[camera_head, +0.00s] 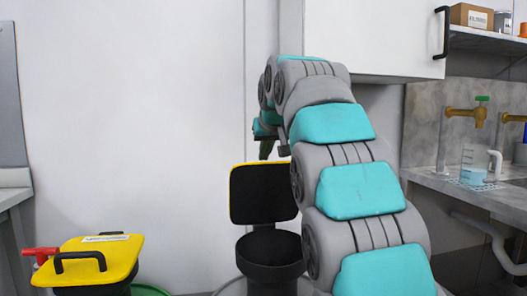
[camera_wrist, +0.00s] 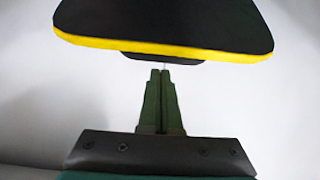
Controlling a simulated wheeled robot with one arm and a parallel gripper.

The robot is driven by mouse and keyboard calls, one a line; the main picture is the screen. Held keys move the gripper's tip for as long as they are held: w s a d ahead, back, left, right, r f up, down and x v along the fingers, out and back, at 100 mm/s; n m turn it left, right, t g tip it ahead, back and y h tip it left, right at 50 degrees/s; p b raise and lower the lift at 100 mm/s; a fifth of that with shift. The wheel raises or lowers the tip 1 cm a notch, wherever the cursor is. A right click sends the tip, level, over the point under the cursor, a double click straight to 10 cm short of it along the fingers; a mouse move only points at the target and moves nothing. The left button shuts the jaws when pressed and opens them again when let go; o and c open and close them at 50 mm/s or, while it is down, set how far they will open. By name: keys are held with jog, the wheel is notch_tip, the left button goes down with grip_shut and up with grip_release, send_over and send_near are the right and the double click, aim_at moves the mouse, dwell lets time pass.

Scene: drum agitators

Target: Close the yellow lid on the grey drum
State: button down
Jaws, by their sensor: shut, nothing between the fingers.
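The open lid (camera_head: 262,194) stands upright in the head view, its black face towards the camera and a yellow rim along its edge. Below it is the black open mouth (camera_head: 272,248) of its drum, whose lower body is mostly cut off by the frame and my arm. My gripper (camera_head: 265,152) is shut and empty, at the lid's top edge; whether it touches cannot be told. In the wrist view the closed fingers (camera_wrist: 162,74) point up at the lid (camera_wrist: 165,22), whose yellow rim lies just beyond the tips.
Another container with a shut yellow lid (camera_head: 95,258), black handle and red tap (camera_head: 40,254) stands at the left. A white wall cabinet (camera_head: 375,35) hangs above right. A sink counter (camera_head: 465,185) with brass taps is at the right.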

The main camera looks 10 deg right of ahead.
jog(key=shift+s+f, duration=0.25)
jog(key=shift+s, duration=0.05)
jog(key=shift+s+f, duration=0.1)
dwell(0.3)
jog(key=shift+s+t+b, duration=0.3)
jog(key=shift+s+b, duration=0.2)
jog(key=shift+b, duration=0.4)
jog(key=shift+s, duration=0.1)
